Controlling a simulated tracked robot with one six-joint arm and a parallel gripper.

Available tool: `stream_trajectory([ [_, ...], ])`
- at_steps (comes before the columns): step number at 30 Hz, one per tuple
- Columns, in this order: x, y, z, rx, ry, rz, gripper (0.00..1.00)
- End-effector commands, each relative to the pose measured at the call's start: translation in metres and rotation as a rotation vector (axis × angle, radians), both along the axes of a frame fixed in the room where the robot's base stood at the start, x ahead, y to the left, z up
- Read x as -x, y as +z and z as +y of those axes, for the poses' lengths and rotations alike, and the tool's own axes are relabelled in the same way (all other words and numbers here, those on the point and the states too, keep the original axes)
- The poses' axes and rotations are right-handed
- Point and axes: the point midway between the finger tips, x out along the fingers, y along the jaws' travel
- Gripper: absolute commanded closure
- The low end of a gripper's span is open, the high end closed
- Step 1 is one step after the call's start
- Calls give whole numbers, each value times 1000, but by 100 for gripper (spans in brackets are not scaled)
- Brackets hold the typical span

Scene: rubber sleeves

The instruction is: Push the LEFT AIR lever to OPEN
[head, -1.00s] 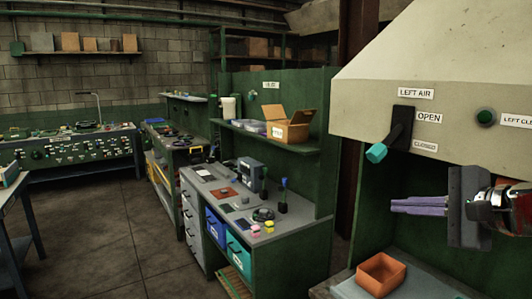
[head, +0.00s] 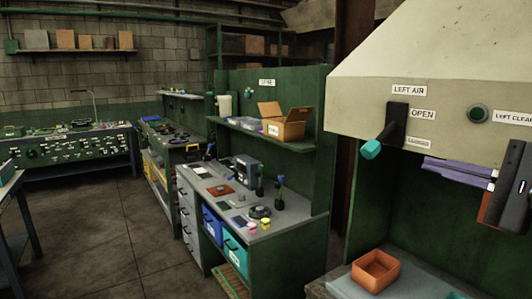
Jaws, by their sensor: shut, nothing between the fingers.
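The LEFT AIR lever (head: 378,143) is on the beige hood at the right. It has a black plate and a dark arm ending in a teal knob. The arm slants down and left, with the knob at about the height of the lower, CLOSED label (head: 418,143). The OPEN label (head: 423,114) is above that, beside the plate. My gripper (head: 426,163) is shut and empty, its purple fingers pointing left. Its tips are right of the knob and slightly lower in the picture, apart from it. The fingers' depth relative to the lever is hard to tell.
A green round button (head: 478,113) with a LEFT CLEAR label is right of the lever. An orange bin (head: 377,270) sits on the bench below. A workbench (head: 265,230) with blue and teal drawers stands left. The floor at left is open.

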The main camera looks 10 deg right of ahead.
Motion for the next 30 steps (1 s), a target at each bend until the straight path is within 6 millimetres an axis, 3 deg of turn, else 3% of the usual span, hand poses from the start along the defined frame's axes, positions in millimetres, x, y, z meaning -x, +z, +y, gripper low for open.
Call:
stream_trajectory([
  [30, -91, -5, 19, -1, -1, 1, 100],
])
